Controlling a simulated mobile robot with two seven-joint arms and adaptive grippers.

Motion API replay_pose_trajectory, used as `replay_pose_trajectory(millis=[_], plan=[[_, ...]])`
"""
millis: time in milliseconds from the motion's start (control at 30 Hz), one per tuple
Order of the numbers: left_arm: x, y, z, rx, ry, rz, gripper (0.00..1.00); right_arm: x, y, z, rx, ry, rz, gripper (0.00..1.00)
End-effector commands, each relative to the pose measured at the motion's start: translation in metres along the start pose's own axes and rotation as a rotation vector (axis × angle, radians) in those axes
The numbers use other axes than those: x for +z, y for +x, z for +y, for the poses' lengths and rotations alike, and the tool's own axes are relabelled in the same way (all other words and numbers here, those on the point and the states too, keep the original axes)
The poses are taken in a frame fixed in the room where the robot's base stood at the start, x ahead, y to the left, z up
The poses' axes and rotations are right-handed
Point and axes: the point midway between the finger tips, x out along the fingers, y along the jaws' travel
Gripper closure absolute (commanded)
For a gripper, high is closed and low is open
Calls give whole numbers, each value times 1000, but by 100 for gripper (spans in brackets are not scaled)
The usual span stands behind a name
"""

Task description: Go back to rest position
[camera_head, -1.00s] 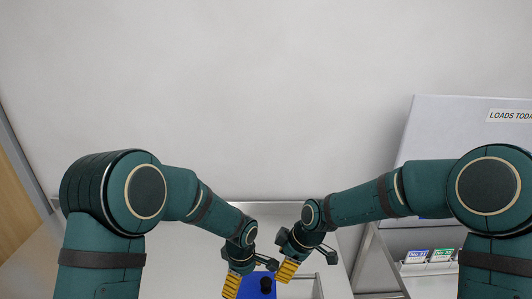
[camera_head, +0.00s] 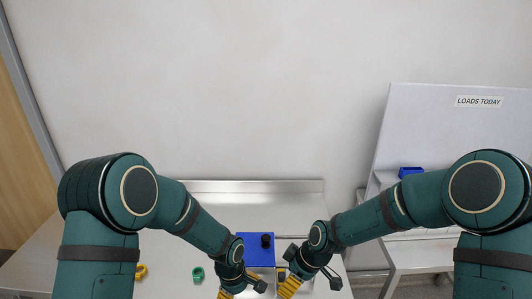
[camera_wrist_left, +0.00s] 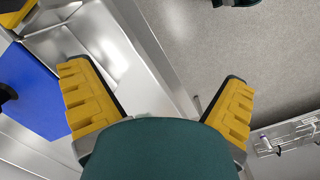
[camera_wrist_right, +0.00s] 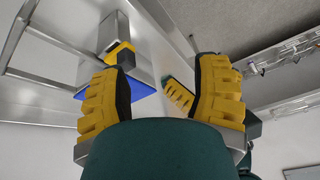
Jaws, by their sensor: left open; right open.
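My left gripper (camera_head: 229,293) is at the bottom of the head view, near the front of the table, partly cut off by the frame edge. In the left wrist view its yellow-padded fingers (camera_wrist_left: 158,100) stand wide apart with nothing between them. My right gripper (camera_head: 289,287) is just to its right, below the blue panel. Its fingers (camera_wrist_right: 160,92) are also apart and empty in the right wrist view. Both arms are bent inward, elbows out, with the grippers close together and not visibly touching.
A green ring (camera_head: 198,274) and a yellow ring (camera_head: 140,271) lie on the table at left. A blue bin (camera_head: 410,172) sits by the "LOADS TODAY" board (camera_head: 479,101) at right.

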Motion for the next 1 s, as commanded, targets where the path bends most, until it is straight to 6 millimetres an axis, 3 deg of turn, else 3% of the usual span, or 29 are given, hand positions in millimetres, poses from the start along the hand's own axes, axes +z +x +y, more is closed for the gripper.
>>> replay_pose_trajectory(millis=[100,300,500,867,1000], plan=[[7,36,-33,28,101,-76,0,38,36,-14,-21,225,-5,38],[29,83,-94,125,292,-155,0,107,86,-53,-32,674,-20,38],[48,106,-138,195,432,-155,0,156,111,-90,-20,1019,-42,38],[73,118,-190,236,594,-112,0,208,126,-143,14,1420,-85,38],[63,131,-174,254,632,-68,0,201,140,-126,39,1378,-46,38]])
